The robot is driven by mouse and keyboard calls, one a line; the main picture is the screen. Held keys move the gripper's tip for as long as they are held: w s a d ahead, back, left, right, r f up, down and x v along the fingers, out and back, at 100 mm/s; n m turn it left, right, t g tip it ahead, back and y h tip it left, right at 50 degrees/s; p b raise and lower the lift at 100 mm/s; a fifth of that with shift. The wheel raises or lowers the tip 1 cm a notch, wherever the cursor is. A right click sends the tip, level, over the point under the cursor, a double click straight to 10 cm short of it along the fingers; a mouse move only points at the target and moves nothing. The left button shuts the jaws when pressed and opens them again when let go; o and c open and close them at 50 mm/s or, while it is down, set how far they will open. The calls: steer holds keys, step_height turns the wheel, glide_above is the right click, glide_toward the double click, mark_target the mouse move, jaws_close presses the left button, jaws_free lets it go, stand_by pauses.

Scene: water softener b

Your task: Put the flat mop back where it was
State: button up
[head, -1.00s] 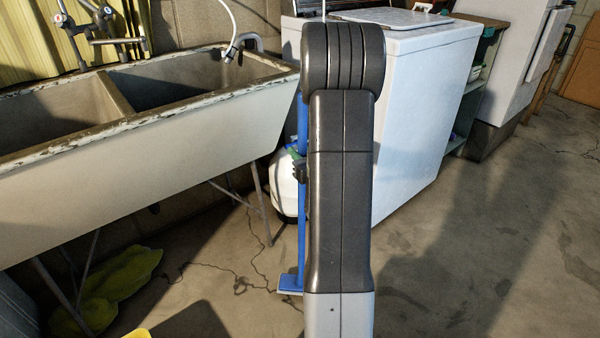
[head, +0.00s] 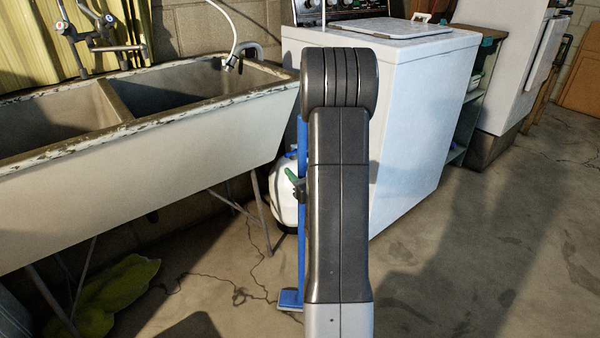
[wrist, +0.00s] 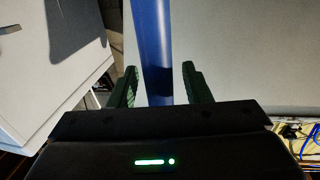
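The flat mop (head: 301,255) has a blue pole and a flat blue head. It stands nearly upright left of my arm, with its head low at the floor; the arm hides part of the pole. In the wrist view the blue pole (wrist: 153,35) passes between the two green fingers of my gripper (wrist: 159,72). The fingers are apart, with a gap visible beside the pole, clearer on the right. In the head view a green finger (head: 291,176) shows beside the pole; the rest of the gripper is mostly hidden.
A double stone sink (head: 190,140) on thin legs is at the left. A white container (head: 285,197) stands behind the mop. A white washer (head: 415,130) is behind my arm. A yellow-green cloth (head: 118,290) lies under the sink. Floor at the right is clear.

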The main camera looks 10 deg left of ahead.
steer(key=p+v, duration=0.1)
steer(key=v, duration=1.1)
steer(key=shift+p, duration=0.3)
steer(key=shift+w+r, duration=0.1)
steer(key=b+x, duration=0.1)
steer(key=x, duration=1)
steer(key=shift+w+a, duration=0.2)
steer(key=shift+a, duration=0.15)
steer(key=shift+w+r, duration=0.1)
steer(key=shift+r, duration=0.05)
steer(key=shift+r+p, duration=0.3)
steer(key=shift+r, duration=0.65)
steer(key=shift+f, duration=0.1)
